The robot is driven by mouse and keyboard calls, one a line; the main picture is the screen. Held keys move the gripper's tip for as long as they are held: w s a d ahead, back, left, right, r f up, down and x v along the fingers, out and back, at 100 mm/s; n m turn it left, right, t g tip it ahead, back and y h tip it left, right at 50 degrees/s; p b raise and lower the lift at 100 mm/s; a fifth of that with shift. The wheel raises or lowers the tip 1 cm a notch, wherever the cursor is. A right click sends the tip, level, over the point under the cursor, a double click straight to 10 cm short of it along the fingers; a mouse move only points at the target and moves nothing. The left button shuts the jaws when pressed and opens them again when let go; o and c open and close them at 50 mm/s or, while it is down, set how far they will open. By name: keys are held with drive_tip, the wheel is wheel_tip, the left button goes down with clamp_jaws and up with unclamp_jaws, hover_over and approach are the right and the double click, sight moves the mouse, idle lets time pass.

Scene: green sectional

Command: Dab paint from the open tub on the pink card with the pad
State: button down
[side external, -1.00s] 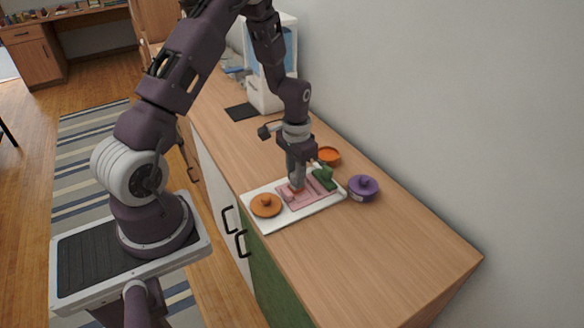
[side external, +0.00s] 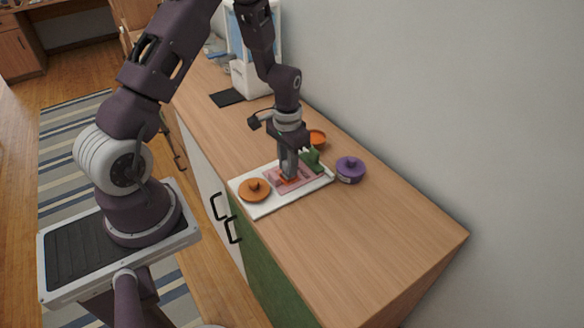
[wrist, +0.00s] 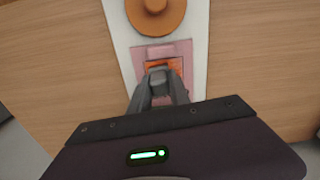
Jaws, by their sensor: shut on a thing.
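My gripper (side external: 289,176) is shut and points down at the pink card (side external: 303,181), which lies on a white tray (side external: 262,208). The fingers hide most of what they hold. An orange rectangular patch (wrist: 151,67) shows at the fingertips in the wrist view, right against the card (wrist: 184,50); I cannot tell whether it is the pad or paint. The open orange tub (side external: 317,137) stands on the counter behind the tray, partly hidden by my wrist. An orange knobbed lid (side external: 254,190) lies on the tray's left end and also shows in the wrist view (wrist: 172,22).
A green object (side external: 312,158) stands at the tray's far right end, close to my gripper. A purple lidded tub (side external: 350,170) stands right of the tray. A wall runs behind. The wooden counter (side external: 370,240) is clear at the front right.

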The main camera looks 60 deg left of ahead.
drive_tip(key=shift+a, duration=2.4)
drive_tip(key=shift+w+d, duration=0.1)
drive_tip(key=shift+d, duration=3.9)
drive_tip(key=shift+a, duration=3.95)
wheel_tip(320, 180, up, 8)
drive_tip(key=shift+r, duration=0.15)
